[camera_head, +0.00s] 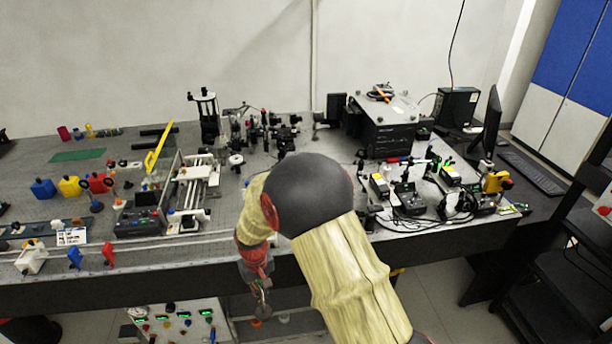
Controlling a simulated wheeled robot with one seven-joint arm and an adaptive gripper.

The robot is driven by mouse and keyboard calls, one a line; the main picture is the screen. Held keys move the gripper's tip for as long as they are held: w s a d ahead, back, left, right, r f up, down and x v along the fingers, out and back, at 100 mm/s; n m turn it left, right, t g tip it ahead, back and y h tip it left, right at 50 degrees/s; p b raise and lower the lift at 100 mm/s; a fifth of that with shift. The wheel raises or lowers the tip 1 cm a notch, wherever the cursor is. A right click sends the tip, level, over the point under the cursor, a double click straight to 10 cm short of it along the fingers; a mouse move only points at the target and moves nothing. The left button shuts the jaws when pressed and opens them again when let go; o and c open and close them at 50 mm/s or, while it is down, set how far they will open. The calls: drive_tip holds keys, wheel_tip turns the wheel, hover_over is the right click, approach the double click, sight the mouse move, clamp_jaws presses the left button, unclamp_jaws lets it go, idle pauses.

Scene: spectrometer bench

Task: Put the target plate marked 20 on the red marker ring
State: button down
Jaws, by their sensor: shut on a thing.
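My gripper (262,290) hangs low in front of the bench's front edge, left of my forearm. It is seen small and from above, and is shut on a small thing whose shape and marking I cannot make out. I cannot read a 20 on any plate in this view. I cannot pick out the red marker ring for certain; my arm hides part of the bench's middle and front edge.
The grey bench (215,255) is crowded with optics. A blue holder (74,258) and a red holder (109,252) stand at its front left. A yellow upright piece (158,147) rises behind. An instrument panel (178,322) is below the bench. A monitor (491,122) stands right.

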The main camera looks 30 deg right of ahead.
drive_tip(key=shift+w+d+r+p, duration=0.1)
drive_tip(key=shift+r+p, duration=0.3)
drive_tip(key=shift+r, duration=0.3)
drive_tip(key=w+d+r+n+p, duration=0.4)
drive_tip(key=w+r+p, duration=0.1)
drive_tip(key=r, duration=0.4)
drive_tip(key=w+d+r+n+p, duration=0.4)
drive_tip(key=r+p, duration=0.3)
drive_tip(key=r, duration=0.2)
drive_tip(key=w+d+r+n+p, duration=0.4)
drive_tip(key=w+r+n+p, duration=0.1)
drive_tip(key=r, duration=0.3)
drive_tip(key=shift+w+d+r+p, duration=0.25)
drive_tip(key=shift+w+r+p, duration=0.1)
drive_tip(key=shift+r+p, duration=0.05)
drive_tip(key=shift+n, duration=0.3)
